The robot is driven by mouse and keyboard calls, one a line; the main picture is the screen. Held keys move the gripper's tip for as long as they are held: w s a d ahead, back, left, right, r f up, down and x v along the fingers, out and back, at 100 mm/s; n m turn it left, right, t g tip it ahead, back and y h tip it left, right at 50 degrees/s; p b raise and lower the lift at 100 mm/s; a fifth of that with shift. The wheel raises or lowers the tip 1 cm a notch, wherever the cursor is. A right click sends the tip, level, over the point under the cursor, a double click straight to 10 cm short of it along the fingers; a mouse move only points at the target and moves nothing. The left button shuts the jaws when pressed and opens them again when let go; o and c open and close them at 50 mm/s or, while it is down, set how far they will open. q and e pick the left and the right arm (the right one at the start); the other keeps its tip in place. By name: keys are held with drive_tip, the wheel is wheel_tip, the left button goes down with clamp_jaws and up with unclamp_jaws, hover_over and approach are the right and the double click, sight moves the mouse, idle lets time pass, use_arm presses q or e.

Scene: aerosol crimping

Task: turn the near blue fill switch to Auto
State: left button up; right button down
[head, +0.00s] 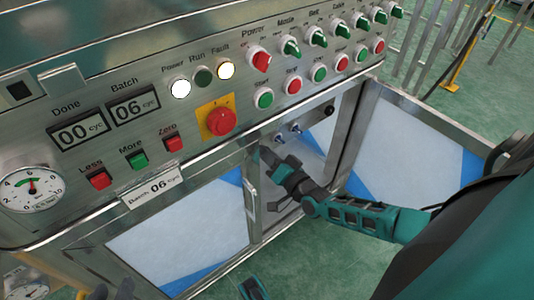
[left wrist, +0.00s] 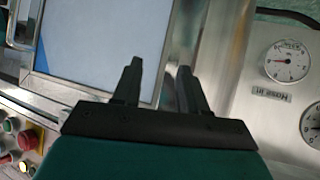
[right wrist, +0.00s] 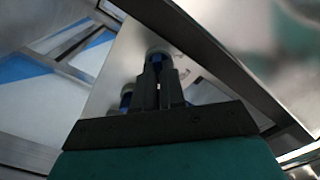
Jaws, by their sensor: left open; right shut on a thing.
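My right gripper (head: 264,153) reaches in under the front panel's lower edge. In the right wrist view its fingers (right wrist: 158,88) are shut on a blue switch knob (right wrist: 157,60) with a pale collar. A second blue knob (right wrist: 127,98) shows lower left of it, apart from the fingers. In the head view small blue-tipped fittings (head: 295,128) show just beyond the gripper. The held knob's setting and any Auto label cannot be read. My left gripper (left wrist: 158,72) is open and empty, in front of the machine's framed pale panel.
Above the right gripper are the control panel's red stop button (head: 221,121) on a yellow plate and rows of red and green knobs. A dial gauge (head: 32,188) sits at the left. A metal frame post (head: 250,205) stands close beside the right gripper.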

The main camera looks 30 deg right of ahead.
use_arm(q)
drive_tip(key=shift+r, duration=0.15)
use_arm(e)
drive_tip(key=shift+n, duration=0.3)
use_arm(q)
drive_tip(key=shift+s+a+r+p, duration=0.1)
drive_tip(key=shift+a+r+p, duration=0.65)
drive_tip(key=shift+p, duration=1.3)
use_arm(e)
drive_tip(key=shift+a+n, duration=0.2)
drive_tip(key=shift+n, duration=4.05)
drive_tip(key=shift+a+n, duration=0.2)
drive_tip(key=shift+n, duration=4.05)
use_arm(q)
drive_tip(key=shift+d, duration=0.15)
use_arm(e)
drive_tip(key=shift+n, duration=0.3)
drive_tip(key=c, duration=1.2)
unclamp_jaws()
use_arm(q)
drive_tip(key=shift+r, duration=0.1)
use_arm(e)
drive_tip(key=shift+s, duration=0.1)
